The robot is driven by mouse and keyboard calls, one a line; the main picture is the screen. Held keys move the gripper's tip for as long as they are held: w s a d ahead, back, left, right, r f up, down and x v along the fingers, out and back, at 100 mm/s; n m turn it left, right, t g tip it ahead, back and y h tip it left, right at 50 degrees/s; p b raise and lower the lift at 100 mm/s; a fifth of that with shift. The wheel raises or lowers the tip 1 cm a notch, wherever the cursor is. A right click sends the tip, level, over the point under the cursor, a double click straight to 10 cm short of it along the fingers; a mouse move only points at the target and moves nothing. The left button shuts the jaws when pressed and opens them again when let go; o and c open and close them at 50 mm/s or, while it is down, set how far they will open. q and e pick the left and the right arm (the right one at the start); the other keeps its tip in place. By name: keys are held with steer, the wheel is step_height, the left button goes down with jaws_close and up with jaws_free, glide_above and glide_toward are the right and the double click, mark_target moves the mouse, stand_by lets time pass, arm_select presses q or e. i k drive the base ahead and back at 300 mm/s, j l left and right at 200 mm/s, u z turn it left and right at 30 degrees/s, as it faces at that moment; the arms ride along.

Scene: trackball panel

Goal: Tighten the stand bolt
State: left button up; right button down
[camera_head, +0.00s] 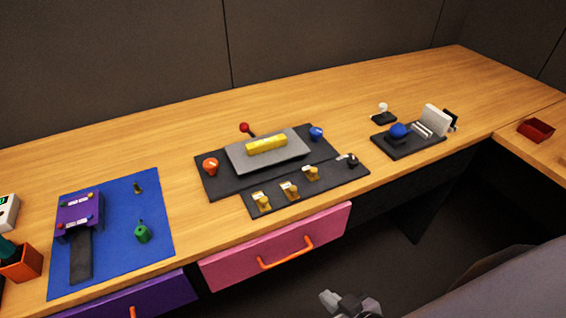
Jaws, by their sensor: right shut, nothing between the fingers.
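A black panel (405,145) with a blue ball (398,131) stands toward the right end of the long desk. White bars (422,130) lie beside the ball, and an upright white plate (436,120) stands at the panel's right end. A dark part (451,118) shows partly behind that plate. I cannot tell which part is the stand bolt; it is too small or hidden. My right gripper (338,299) is at the bottom edge, in front of and below the desk, shut and empty, well apart from the panel. My left gripper is not in view.
A small black base with a white knob (382,108) stands behind the panel. Black mats (220,185) with several coloured knobs lie mid-desk. A blue mat (115,200) lies left. A pink drawer (275,245) is below. A red tray (536,130) is far right.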

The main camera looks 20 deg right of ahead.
mark_target(353, 162)
steer(key=z, duration=1.4)
steer(key=i+z, duration=0.5)
steer(key=z, duration=0.2)
